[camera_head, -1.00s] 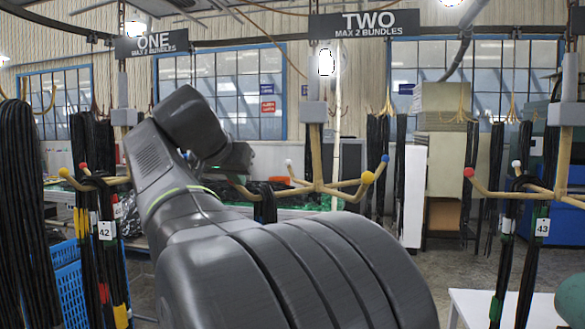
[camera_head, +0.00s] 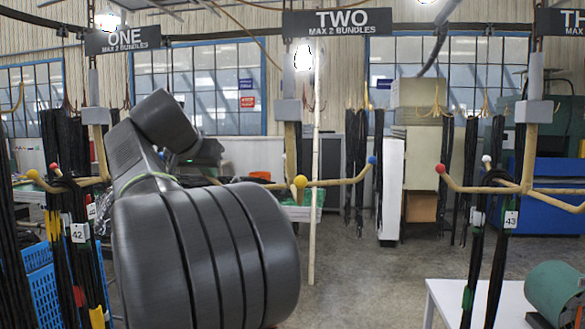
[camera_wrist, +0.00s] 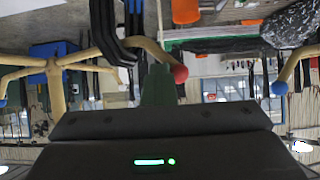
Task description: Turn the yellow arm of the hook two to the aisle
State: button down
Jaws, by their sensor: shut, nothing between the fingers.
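Hook two hangs on its post (camera_head: 288,110) under the sign TWO (camera_head: 340,20) in the head view. Its yellow-tipped arm (camera_head: 300,181) points toward me, slightly right of the post. Its blue-tipped arm (camera_head: 371,159) points right. Its left side is partly hidden behind my arm. In the upside-down wrist view, my gripper (camera_wrist: 159,82) shows as a dark green shut shape close to a red-tipped arm (camera_wrist: 180,74); I cannot tell whether they touch. Black hoses (camera_wrist: 108,35) hang beside it. My gripper is hidden in the head view.
Hook one, with a yellow tip (camera_head: 32,174) and bundle 42 (camera_head: 78,232), stands at left. Hook three, with a red tip (camera_head: 440,168) and bundle 43 (camera_head: 511,218), stands at right above a white table (camera_head: 445,295). Open floor lies between.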

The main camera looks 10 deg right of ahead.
jog(key=shift+a+f, duration=0.25)
jog(key=shift+a, duration=0.05)
jog(key=shift+s+d+r, duration=0.75)
jog(key=shift+s+r, duration=1.05)
jog(key=shift+r, duration=2.8)
jog(key=s+a+b, duration=0.2)
jog(key=s+a, duration=0.1)
jog(key=s, duration=0.8)
jog(key=shift+s+a+b, duration=0.25)
jog(key=shift+a+b, duration=0.05)
jog(key=shift+a, duration=0.05)
jog(key=shift+w, duration=0.15)
jog(key=w+d+p, duration=0.2)
jog(key=w+d, duration=0.1)
jog(key=w, duration=0.7)
jog(key=shift+d, duration=0.15)
jog(key=shift+s, duration=0.1)
